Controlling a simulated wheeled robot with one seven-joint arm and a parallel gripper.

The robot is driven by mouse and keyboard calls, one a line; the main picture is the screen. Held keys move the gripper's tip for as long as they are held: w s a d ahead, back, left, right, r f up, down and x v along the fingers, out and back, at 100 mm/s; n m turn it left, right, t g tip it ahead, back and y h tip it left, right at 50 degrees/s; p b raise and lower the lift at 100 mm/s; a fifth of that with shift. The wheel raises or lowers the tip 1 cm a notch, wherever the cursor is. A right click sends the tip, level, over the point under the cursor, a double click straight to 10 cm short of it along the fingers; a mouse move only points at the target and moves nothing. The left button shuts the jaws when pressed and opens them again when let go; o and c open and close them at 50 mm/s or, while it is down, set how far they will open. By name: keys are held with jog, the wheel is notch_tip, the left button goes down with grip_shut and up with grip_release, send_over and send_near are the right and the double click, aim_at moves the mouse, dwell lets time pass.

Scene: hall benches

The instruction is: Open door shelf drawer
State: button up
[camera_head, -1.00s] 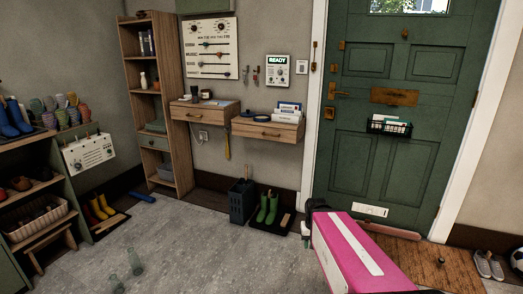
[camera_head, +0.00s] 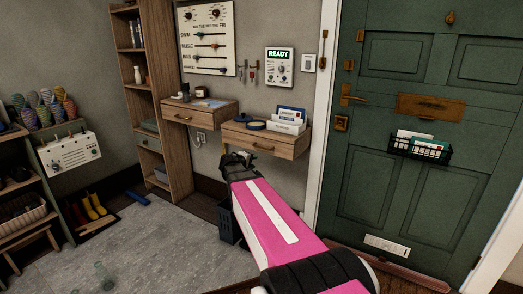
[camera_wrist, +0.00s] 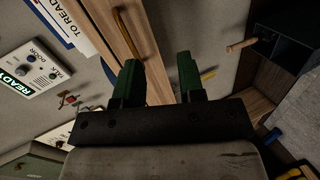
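The wooden shelf drawer beside the door (camera_head: 290,148) hangs on the wall left of the green door, with a brass bar handle (camera_head: 262,147) on its front. It looks shut. My gripper (camera_head: 236,160) is just below and left of this drawer in the head view, apart from the handle. In the wrist view, turned sideways, the handle (camera_wrist: 128,32) is above and left of my gripper (camera_wrist: 161,75). The two green fingers stand apart with nothing between them. The near arm hides part of the space below the drawer.
A similar wooden drawer (camera_head: 199,113) hangs to the left. The green door (camera_head: 400,200) is at the right. A dark basket (camera_head: 228,222) stands on the floor below.

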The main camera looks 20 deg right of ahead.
aim_at(262, 148)
jog(key=shift+n+t+h, duration=0.4)
jog(key=shift+n+t, duration=0.3)
jog(key=shift+t, duration=0.1)
jog(key=w+d, duration=0.3)
jog(key=w+d+r, duration=0.1)
jog(key=w+d, duration=0.5)
jog(key=w, duration=0.1)
jog(key=shift+r, duration=0.2)
grip_shut()
